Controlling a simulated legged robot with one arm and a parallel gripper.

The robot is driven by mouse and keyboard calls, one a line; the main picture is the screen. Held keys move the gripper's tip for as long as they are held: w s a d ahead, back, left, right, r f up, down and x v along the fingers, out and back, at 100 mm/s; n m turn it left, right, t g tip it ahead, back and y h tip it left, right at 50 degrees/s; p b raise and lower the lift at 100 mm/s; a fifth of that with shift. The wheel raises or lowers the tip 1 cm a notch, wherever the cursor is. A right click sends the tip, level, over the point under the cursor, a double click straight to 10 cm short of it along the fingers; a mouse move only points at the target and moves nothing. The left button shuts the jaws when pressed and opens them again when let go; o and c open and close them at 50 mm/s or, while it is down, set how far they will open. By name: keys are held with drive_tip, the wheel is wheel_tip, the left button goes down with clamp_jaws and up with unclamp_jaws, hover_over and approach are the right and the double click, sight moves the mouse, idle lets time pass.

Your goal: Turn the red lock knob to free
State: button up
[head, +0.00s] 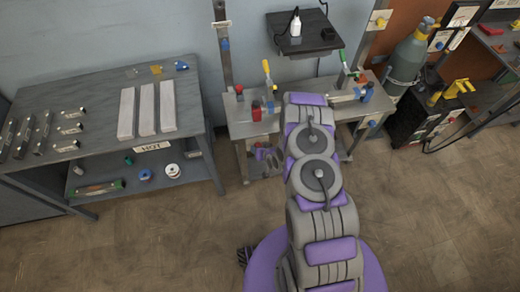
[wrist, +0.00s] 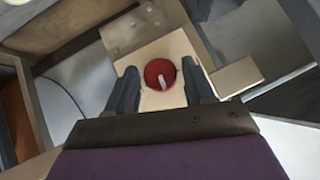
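The red lock knob (wrist: 154,66) shows in the wrist view as a red disc with a pale pointer bar aimed toward the picture's bottom. It is set in a light beige plate (wrist: 187,47). My gripper (wrist: 158,68) is open, with one dark finger on each side of the knob. A strip of plate shows between the knob and each finger, so I see no grip; how near the fingertips are in depth I cannot tell. In the head view my arm reaches to the middle workbench (head: 250,127) and hides its own gripper. I cannot pick out the knob there.
A red-handled clamp or fitting (head: 256,111) and a yellow-handled clamp (head: 266,69) stand on the workbench left of my arm. A green-handled clamp (head: 343,60) is to its right. A dark shelf (head: 306,40) hangs behind. A grey table (head: 95,85) is left; open floor lies in front.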

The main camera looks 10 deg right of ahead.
drive_tip(key=c, duration=0.8)
drive_tip(key=shift+r+p, duration=0.1)
drive_tip(key=shift+p, duration=0.35)
drive_tip(key=shift+a+f+n+t+h+b, duration=0.2)
drive_tip(key=shift+a+n+t+h, duration=0.15)
drive_tip(key=shift+n+h, duration=1.45)
drive_tip(key=shift+a+f+n+t+h+b, duration=0.2)
drive_tip(key=shift+n+h, duration=0.65)
drive_tip(key=shift+h, duration=1.75)
drive_tip(key=shift+a+f+n+t+h+b, duration=0.15)
drive_tip(key=shift+a+n+t+h, duration=0.3)
drive_tip(key=shift+n+h, duration=1.35)
drive_tip(key=shift+m+h, duration=0.35)
drive_tip(key=shift+h, duration=0.15)
